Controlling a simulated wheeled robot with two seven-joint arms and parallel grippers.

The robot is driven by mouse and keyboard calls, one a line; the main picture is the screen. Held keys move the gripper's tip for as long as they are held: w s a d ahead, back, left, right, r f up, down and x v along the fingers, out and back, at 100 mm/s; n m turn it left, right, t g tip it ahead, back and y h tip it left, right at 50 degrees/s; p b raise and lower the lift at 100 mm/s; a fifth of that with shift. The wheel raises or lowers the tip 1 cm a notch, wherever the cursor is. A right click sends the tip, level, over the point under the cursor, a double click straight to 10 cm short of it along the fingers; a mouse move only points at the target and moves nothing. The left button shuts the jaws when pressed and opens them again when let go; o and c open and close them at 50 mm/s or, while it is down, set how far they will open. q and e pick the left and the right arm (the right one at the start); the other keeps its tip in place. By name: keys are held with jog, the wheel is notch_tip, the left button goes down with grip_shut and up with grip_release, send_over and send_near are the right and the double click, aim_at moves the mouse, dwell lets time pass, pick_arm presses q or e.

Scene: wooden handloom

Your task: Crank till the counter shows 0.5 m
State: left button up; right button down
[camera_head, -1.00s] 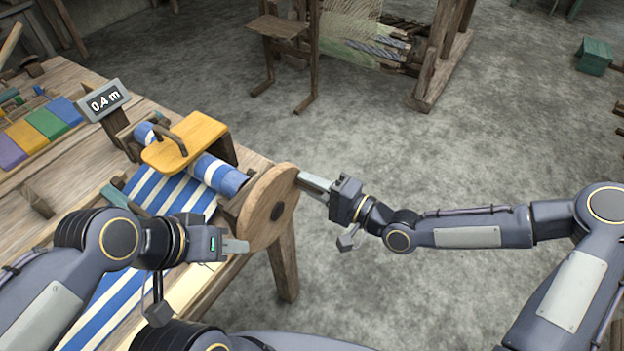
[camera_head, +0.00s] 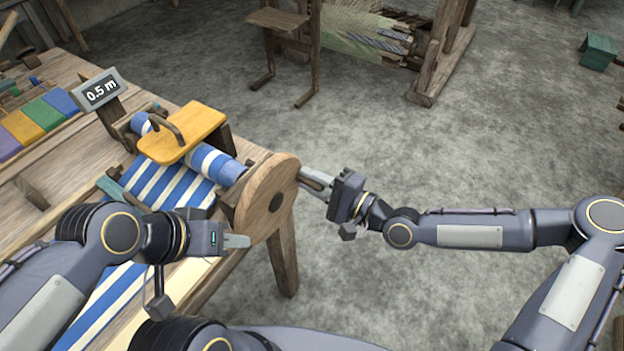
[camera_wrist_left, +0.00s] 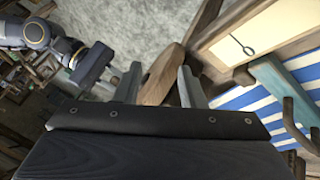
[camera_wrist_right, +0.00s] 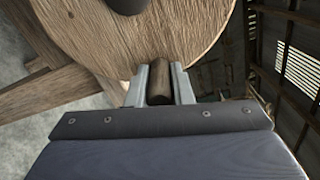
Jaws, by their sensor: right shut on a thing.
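The counter (camera_head: 101,90) on the bench reads 0.5 m. The round wooden crank wheel (camera_head: 258,205) stands at the right end of the roller (camera_head: 222,165), which carries blue and white striped cloth. My right gripper (camera_head: 306,176) is at the wheel's right rim. In the right wrist view its fingers (camera_wrist_right: 159,85) are shut on the wooden crank handle (camera_wrist_right: 159,80). My left gripper (camera_head: 240,241) is beside the wheel's lower left. In the left wrist view its fingers (camera_wrist_left: 158,85) are apart, with the wheel's edge (camera_wrist_left: 163,75) seen between and beyond them; contact cannot be told.
A yellow board with a handle (camera_head: 183,132) lies over the roller. Coloured blocks (camera_head: 40,122) lie on the bench at the left. A wooden loom frame (camera_head: 440,50) stands at the back, and a green box (camera_head: 598,51) sits at the far right. The floor between is clear.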

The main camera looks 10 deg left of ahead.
jog(key=c, duration=1.3)
grip_release()
jog(key=shift+d, duration=0.1)
jog(key=v, duration=0.7)
jog(key=shift+s+d+b, duration=0.15)
jog(key=shift+d+b, duration=0.15)
jog(key=shift+b, duration=0.1)
